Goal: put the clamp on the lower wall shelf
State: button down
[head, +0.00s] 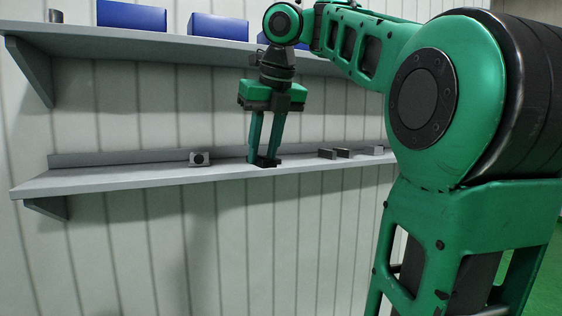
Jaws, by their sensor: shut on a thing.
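My gripper (264,158) points down at the lower wall shelf (110,178), over its middle. Its green fingers are closed on a small dark piece, the clamp (267,163), which is mostly hidden by the fingertips. The clamp is at the level of the shelf's top, near the front edge. I cannot tell whether it touches the shelf surface.
A small grey block with a dark round face (200,159) stands on the lower shelf left of my gripper. Several small dark blocks (342,153) stand to the right. The upper shelf (160,43) holds blue boxes (132,16). The lower shelf's left end is clear.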

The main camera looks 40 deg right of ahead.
send_over(236, 167)
jog(key=s, duration=0.1)
jog(key=shift+s+a, duration=0.15)
jog(key=shift+a, duration=0.1)
jog(key=shift+w, duration=0.2)
jog(key=shift+f, duration=1)
jog(key=shift+d+f, duration=0.1)
jog(key=shift+f, duration=0.45)
jog(key=shift+s+f, duration=0.1)
jog(key=c, duration=1.4)
grip_release()
